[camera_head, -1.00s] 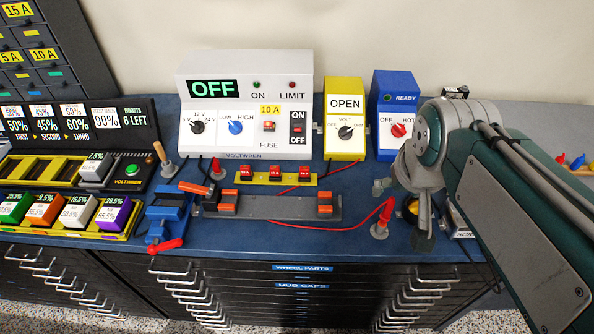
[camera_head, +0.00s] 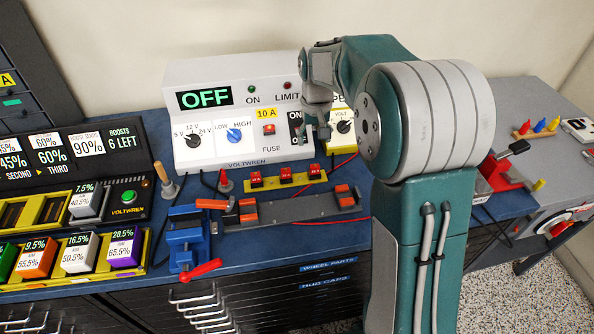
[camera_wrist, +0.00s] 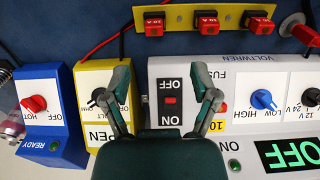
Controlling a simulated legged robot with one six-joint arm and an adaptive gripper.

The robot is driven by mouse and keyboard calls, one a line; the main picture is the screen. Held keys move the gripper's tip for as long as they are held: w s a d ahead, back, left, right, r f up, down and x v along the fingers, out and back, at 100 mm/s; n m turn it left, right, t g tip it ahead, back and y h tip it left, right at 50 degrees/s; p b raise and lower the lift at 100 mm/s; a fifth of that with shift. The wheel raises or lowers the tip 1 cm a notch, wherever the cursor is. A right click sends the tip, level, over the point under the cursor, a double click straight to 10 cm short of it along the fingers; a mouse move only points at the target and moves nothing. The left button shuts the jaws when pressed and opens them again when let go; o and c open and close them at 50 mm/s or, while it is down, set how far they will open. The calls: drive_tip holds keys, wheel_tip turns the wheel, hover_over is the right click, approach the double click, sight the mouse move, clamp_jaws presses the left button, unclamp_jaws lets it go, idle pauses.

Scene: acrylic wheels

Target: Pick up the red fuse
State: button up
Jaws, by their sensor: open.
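The red fuse (camera_head: 269,129) sits in the white VOLTWREN unit's front, below the yellow 10 A label and above the word FUSE. In the upside-down wrist view the fuse (camera_wrist: 223,107) is mostly hidden behind my right-hand finger. My gripper (camera_wrist: 162,72) is open and empty, its fingers spread either side of the ON/OFF rocker switch (camera_wrist: 170,100). In the head view my gripper (camera_head: 318,120) is in front of the unit's right end, right of the fuse. The fuse is not between the fingers.
The white unit (camera_head: 225,158) shows OFF on its display. A yellow strip (camera_head: 270,187) with three red blocks lies on the bench before it. A blue vise (camera_head: 187,235) and grey rail (camera_head: 300,207) are nearer. A yellow OPEN box (camera_wrist: 98,75) and blue READY box (camera_wrist: 60,85) stand beside the unit.

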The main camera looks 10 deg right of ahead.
drive_tip(key=shift+w+d+f, duration=0.1)
drive_tip(key=shift+w+f, duration=0.05)
drive_tip(key=shift+f, duration=0.15)
hover_over(314, 165)
drive_tip(key=d, duration=0.2)
drive_tip(key=f, duration=0.4)
drive_tip(key=shift+s+f, duration=0.3)
drive_tip(key=shift+w+a+f, duration=0.1)
drive_tip(key=shift+a+f, duration=1.05)
wheel_tip(314, 165, down, 3)
drive_tip(key=shift+w+f, duration=0.1)
drive_tip(key=shift+f, duration=0.1)
drive_tip(key=shift+d+f, duration=0.15)
drive_tip(key=shift+d, duration=0.45)
drive_tip(key=shift+a, duration=0.5)
drive_tip(key=c, duration=0.9)
